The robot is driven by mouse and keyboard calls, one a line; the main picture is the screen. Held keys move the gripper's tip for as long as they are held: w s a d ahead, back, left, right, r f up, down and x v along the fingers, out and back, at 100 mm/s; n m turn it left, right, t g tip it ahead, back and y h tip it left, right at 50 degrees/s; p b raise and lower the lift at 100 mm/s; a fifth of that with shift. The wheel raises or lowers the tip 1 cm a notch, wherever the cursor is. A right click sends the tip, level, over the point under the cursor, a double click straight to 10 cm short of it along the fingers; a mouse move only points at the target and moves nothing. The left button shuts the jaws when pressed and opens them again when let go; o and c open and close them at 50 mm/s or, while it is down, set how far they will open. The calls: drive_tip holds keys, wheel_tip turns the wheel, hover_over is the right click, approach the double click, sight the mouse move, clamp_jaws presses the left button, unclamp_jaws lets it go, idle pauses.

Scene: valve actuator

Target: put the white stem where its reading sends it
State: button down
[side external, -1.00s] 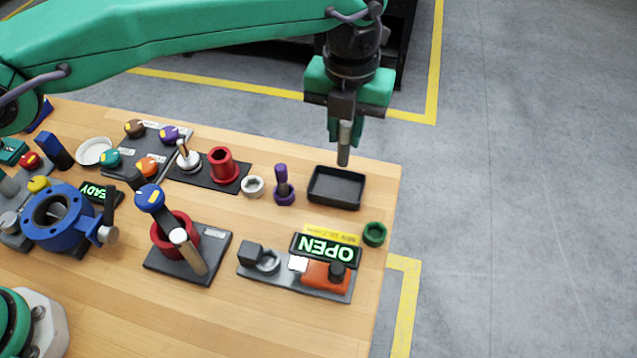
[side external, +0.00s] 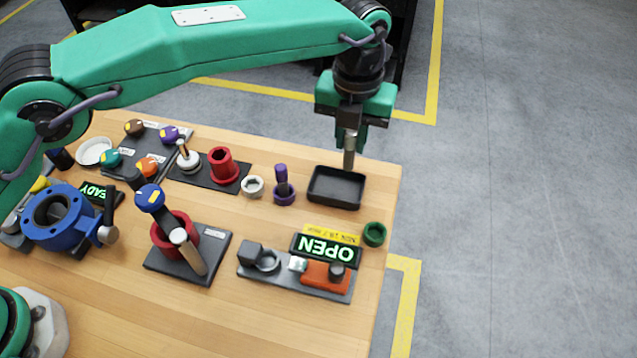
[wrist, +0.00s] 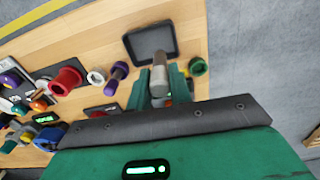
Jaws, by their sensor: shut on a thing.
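My gripper (side external: 350,126) is shut on a pale grey cylindrical stem (side external: 349,152), which hangs upright from the jaws. The stem's lower end overlaps the far edge of the black tray (side external: 337,189) in the side view; its height above the tray is hard to judge. In the wrist view the stem (wrist: 159,78) sits between the fingers (wrist: 161,93), with the empty tray (wrist: 149,41) beyond it. A gauge with a grey base and orange slide (side external: 322,277) lies in front of the tray. Its lit display (side external: 325,249) reads OPEN, upside down, under a yellow label.
A green ring (side external: 374,234) sits right of the tray near the table edge. A purple plug and ring (side external: 283,191), a white nut (side external: 252,187) and a red sleeve (side external: 223,166) stand left of it. A red fixture with a lever (side external: 176,229) and a blue valve body (side external: 57,217) are farther left.

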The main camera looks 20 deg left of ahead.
sight(350, 152)
drive_tip(key=shift+f, duration=2.05)
drive_tip(key=c, duration=1.2)
unclamp_jaws()
drive_tip(key=shift+r, duration=0.15)
drive_tip(key=shift+r, duration=3.75)
